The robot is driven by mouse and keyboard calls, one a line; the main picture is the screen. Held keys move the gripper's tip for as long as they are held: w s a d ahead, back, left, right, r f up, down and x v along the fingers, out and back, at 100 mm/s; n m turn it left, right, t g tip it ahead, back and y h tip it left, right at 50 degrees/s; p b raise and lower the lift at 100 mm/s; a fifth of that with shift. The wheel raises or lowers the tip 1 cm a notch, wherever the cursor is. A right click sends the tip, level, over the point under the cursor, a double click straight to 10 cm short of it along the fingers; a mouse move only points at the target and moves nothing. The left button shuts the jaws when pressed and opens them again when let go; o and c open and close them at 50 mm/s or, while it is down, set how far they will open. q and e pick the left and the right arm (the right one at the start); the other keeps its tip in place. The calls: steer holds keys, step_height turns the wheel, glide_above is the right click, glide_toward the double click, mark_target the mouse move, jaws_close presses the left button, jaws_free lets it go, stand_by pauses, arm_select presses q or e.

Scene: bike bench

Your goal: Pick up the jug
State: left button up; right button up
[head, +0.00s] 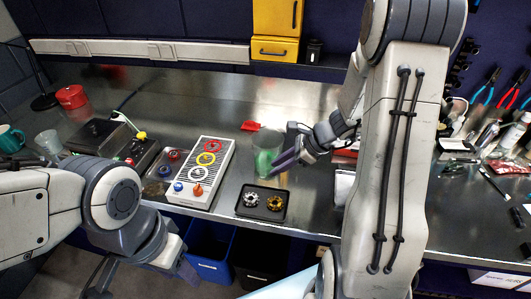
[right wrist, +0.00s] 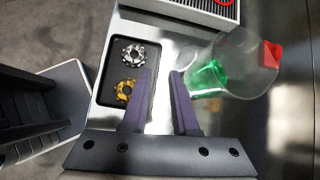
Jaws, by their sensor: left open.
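The jug (head: 266,150) is clear with green in its lower part and stands on the metal bench, behind the small black tray. It also shows in the right wrist view (right wrist: 232,66), tilted by the camera angle, just beyond and to the right of the fingertips. My right gripper (head: 284,153) is close beside the jug on its right, in the head view. In the right wrist view its two dark fingers (right wrist: 162,75) stand apart with nothing between them, so it is open. My left gripper (head: 103,278) is low at the bottom left, away from the jug, and open.
A black tray (head: 243,210) holds a silver and a gold toothed ring. A white panel with coloured rings (head: 203,170) lies to its left. A red piece (head: 250,126) lies behind the jug. Tools and bottles crowd the right.

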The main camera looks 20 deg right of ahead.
mark_target(260, 167)
steer(key=w+f+m, duration=0.1)
steer(key=w, duration=0.1)
steer(key=w+a+f+m+t, duration=0.1)
steer(key=w+f, duration=0.1)
steer(key=shift+a+f, duration=0.1)
steer(key=shift+f, duration=0.05)
steer(key=p+x, duration=0.1)
steer(key=x, duration=0.1)
steer(key=p+x, duration=0.1)
steer(key=x, duration=0.2)
steer(key=shift+w+a+r, duration=0.15)
steer(key=shift+r, duration=0.15)
steer(key=shift+w+a+f, duration=0.15)
steer(key=shift+f, duration=0.1)
jaws_close()
stand_by(0.9)
